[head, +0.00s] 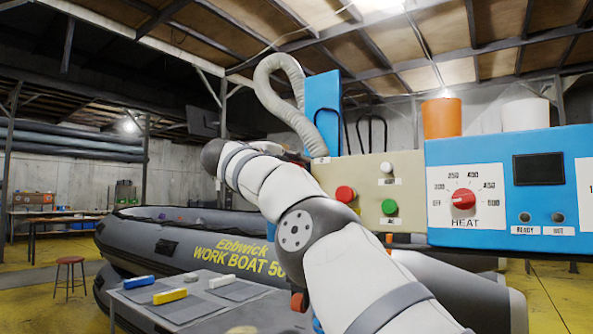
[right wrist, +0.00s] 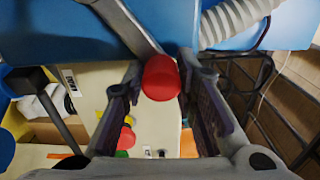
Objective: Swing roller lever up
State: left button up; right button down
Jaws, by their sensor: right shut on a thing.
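The roller lever shows in the right wrist view as a grey bar (right wrist: 128,22) ending in a round red knob (right wrist: 160,78). My right gripper (right wrist: 161,92) has one finger on each side of the knob and is shut on it. In the head view my right arm rises from the bottom and bends at the wrist, so the gripper and lever are mostly hidden behind it. The beige control panel (head: 366,172) with red and green buttons stands just behind the arm. My left gripper is in neither view.
A blue heat box (head: 470,240) with a red dial stands at the right. A grey inflatable boat (head: 180,240) lies behind a low table (head: 225,312) holding coloured blocks.

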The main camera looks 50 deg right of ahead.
jog(key=shift+a+r, duration=0.1)
jog(key=shift+r, duration=0.45)
jog(key=c, duration=1.4)
grip_release()
jog(key=shift+c, duration=0.2)
jog(key=shift+o, duration=0.5)
jog(key=shift+f, duration=0.1)
jog(key=shift+w+f, duration=0.25)
jog(key=s+a, duration=0.1)
jog(key=a, duration=1.1)
